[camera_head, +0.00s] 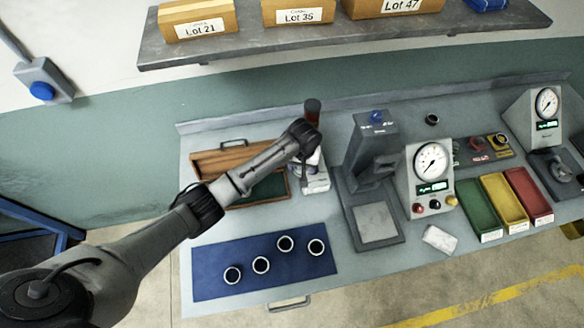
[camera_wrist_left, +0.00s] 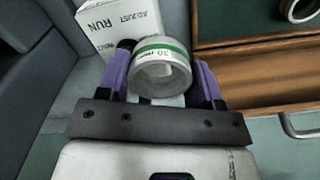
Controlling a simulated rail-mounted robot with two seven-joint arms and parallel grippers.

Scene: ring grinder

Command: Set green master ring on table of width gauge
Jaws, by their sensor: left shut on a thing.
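The green master ring (camera_wrist_left: 161,72) is a silver ring with a green band marked "20". In the left wrist view, my left gripper (camera_wrist_left: 162,82) is shut on it, with a purple finger on each side. In the head view, my left gripper is mostly hidden under its wrist, beside the wooden case (camera_head: 210,161). A grey stand (camera_head: 369,140) with a flat pale table (camera_head: 375,222) and a dial unit (camera_head: 430,160) stands right of it. Another dial gauge (camera_head: 547,104) with a fixture is at far right. I cannot tell which is the width gauge. My right gripper is not in view.
A white box marked "ADJUST" and "RUN" (camera_wrist_left: 118,28) is close behind the ring. Several dark rings lie on a blue mat (camera_head: 210,258) in front. Green (camera_head: 476,208), yellow (camera_head: 503,202) and red bins stand at right. A shelf (camera_head: 345,38) hangs above.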

